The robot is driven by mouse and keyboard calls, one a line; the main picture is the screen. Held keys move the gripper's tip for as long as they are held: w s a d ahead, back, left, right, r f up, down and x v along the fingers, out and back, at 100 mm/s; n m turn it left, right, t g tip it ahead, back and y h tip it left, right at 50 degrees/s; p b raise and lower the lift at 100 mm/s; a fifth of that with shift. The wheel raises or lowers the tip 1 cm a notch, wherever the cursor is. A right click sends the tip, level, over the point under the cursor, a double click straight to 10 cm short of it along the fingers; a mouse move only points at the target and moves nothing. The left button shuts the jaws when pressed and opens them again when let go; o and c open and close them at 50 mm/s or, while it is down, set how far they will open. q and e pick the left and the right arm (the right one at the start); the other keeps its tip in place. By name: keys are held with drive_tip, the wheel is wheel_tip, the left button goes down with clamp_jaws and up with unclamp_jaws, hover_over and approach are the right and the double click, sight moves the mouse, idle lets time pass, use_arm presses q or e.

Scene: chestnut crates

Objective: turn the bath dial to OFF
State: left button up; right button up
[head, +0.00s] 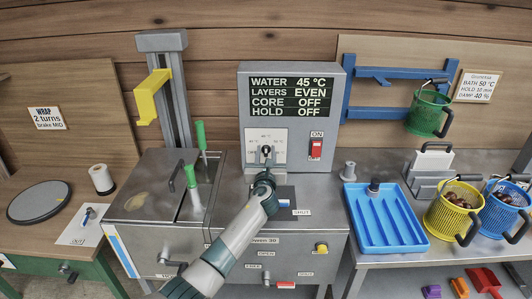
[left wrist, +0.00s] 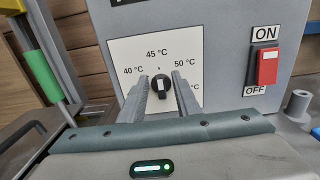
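The bath dial (left wrist: 161,87) is a small black knob on a white plate (left wrist: 125,58) on the grey control box (head: 245,92). Its pale mark points up, towards 45 °C. 40 °C and 50 °C labels flank it; another label is partly behind a finger. My left gripper (left wrist: 163,95) faces the dial, one finger on each side, with gaps between fingers and knob. In the head view the left gripper (head: 265,166) reaches up to the dial (head: 266,149). My right gripper is in neither view.
The display (head: 292,97) reads WATER 45 °C, LAYERS EVEN, CORE OFF, HOLD OFF. A red ON/OFF switch (head: 316,149) sits right of the dial. A steel tank (head: 150,200) with green-handled tools stands left. A blue tray (head: 375,238) and baskets (head: 447,217) stand right.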

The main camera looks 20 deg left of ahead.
use_arm(q)
drive_tip(key=shift+w+a, duration=0.1)
drive_tip(key=shift+w, duration=0.2)
drive_tip(key=c, duration=0.7)
